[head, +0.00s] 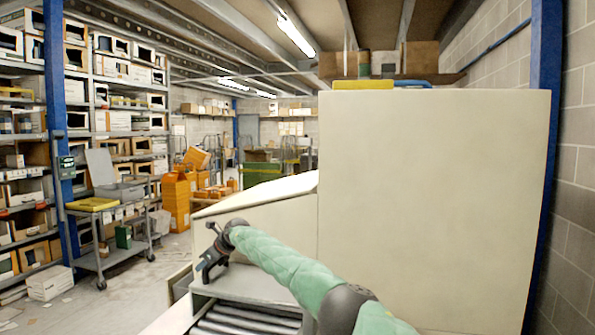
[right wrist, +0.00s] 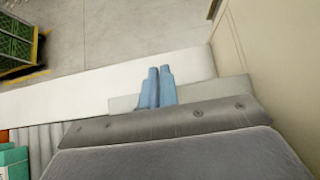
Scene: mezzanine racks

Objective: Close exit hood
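The exit hood (head: 262,222) is the cream, slope-topped cover on the left of a tall cream cabinet (head: 430,200) in the head view. A grey metal bed with rollers (head: 240,320) lies below it. I cannot tell how far the hood is open. My right arm, in a green sleeve, reaches left across the hood's lower part. My right gripper (head: 207,262) is near the hood's lower left end. In the right wrist view its blue fingers (right wrist: 157,74) are together and empty, over a pale strip (right wrist: 90,92); contact is unclear. My left gripper is out of view.
Racks of boxes (head: 125,70) line the left wall, with a grey cart (head: 120,210) in front. Orange boxes (head: 180,195) stand behind the hood. A blue post (head: 545,120) and block wall close off the right.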

